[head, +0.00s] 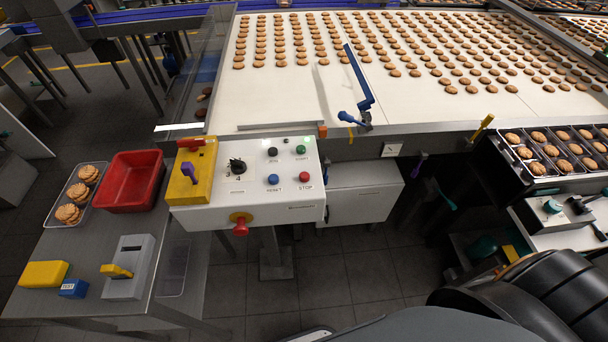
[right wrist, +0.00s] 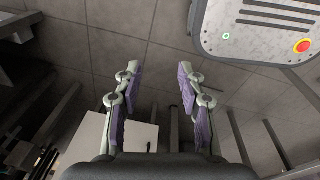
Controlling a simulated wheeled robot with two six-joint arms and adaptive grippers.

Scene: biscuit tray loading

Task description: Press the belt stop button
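The white control panel (head: 262,200) stands at the near edge of the conveyor in the head view. The red STOP button (head: 304,177) is on its right side. The blue RESET button (head: 273,180) is left of it, and the green START button (head: 300,150) is above it. A black button (head: 272,152) sits left of the green one. A red knob (head: 240,229) on a yellow base projects from the panel's front. My right gripper (right wrist: 158,68) is open and empty over the floor in the right wrist view. My left gripper is in neither view.
A yellow box (head: 187,190) with a purple key adjoins the panel's left side. A blue lever (head: 358,78) rises over the biscuit belt (head: 280,100). A red tub (head: 130,182) is on the left table. A biscuit tray (head: 540,168) is at right. Floor shows before the panel.

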